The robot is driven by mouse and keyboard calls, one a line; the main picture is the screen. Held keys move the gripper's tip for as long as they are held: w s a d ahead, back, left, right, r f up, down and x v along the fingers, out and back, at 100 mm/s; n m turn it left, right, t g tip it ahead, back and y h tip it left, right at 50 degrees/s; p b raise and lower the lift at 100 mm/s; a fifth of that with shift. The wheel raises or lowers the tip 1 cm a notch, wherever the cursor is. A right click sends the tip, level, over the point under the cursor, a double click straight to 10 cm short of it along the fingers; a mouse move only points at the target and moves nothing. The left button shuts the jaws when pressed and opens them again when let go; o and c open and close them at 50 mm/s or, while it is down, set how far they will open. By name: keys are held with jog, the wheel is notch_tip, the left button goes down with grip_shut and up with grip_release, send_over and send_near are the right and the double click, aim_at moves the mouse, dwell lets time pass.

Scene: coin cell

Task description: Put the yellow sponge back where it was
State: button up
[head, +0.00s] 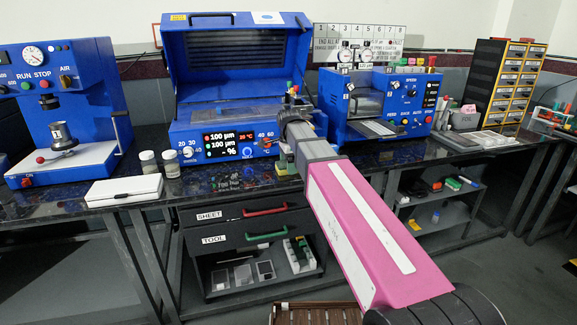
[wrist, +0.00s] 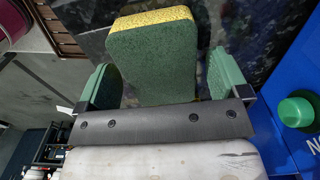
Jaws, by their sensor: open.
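The yellow sponge (wrist: 150,62) has a green face and shows in the wrist view between the two green finger pads of my gripper (wrist: 162,78). Gaps show on both sides of it, so my gripper is open around it. The sponge is over the dark speckled counter (wrist: 258,22); I cannot tell whether it touches the surface. In the head view my arm hides most of the sponge and gripper, with small green and yellow parts near the front edge of the counter.
A large blue machine (head: 240,75) with an open lid stands behind my gripper. A smaller blue machine (head: 375,105) is to the right, and a blue press (head: 70,110) to the left. A white box (head: 123,190) and two small jars (head: 160,165) sit on the left counter.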

notch_tip(320, 180, up, 12)
jog(key=shift+f, duration=0.25)
dwell(2.2)
